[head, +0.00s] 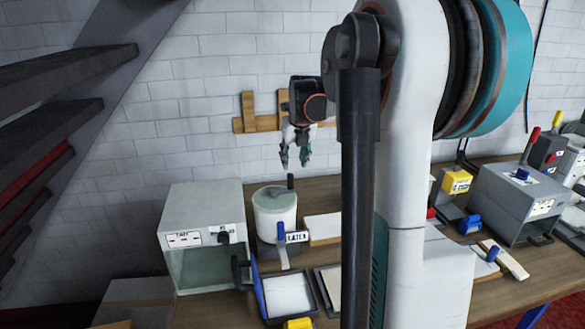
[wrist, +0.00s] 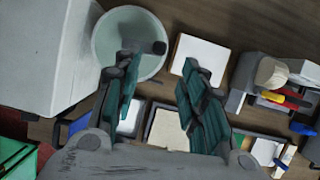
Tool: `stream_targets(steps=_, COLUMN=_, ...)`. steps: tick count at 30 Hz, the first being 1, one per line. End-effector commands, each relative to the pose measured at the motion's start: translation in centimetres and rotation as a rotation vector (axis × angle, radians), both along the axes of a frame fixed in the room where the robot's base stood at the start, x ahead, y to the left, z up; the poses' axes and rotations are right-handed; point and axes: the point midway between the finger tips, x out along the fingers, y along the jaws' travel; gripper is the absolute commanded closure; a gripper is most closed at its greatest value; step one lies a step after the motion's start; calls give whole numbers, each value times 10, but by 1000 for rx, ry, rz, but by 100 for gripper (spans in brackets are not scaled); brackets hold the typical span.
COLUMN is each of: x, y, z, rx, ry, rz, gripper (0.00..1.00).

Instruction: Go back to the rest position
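My gripper (head: 295,158) hangs pointing down in the head view, in front of the brick wall and above the white pot (head: 274,214). Its two fingers stand apart with nothing between them. In the wrist view my gripper (wrist: 160,75) also shows spread, teal-padded fingers and no held object. The pot (wrist: 105,40) shows there beyond the left finger, with a dark knob or handle end at its rim. A clear gap shows between gripper and pot in the head view. My arm hides part of the bench in the head view.
A white box (head: 203,215) stands left of the pot. A blue-handled brush (head: 281,240) and a white tray (head: 288,295) lie in front. A grey machine (head: 515,195) and yellow block (head: 456,181) stand at the right. A wooden rack (head: 262,123) is on the wall behind.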

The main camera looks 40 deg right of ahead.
Motion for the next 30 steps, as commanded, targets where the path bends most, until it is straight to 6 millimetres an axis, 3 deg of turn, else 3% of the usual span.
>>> stream_targets(steps=6, x=-5, y=2, z=12, rx=0, ry=0, rz=0, gripper=62)
stream_targets(steps=23, x=-5, y=3, z=13, rx=-1, ry=-1, rz=2, gripper=62)
stream_targets(steps=26, x=2, y=10, z=15, rx=-21, ry=-11, rz=51, gripper=62)
stream_targets(steps=30, x=30, y=45, z=28, rx=-127, ry=-65, rz=279, gripper=62)
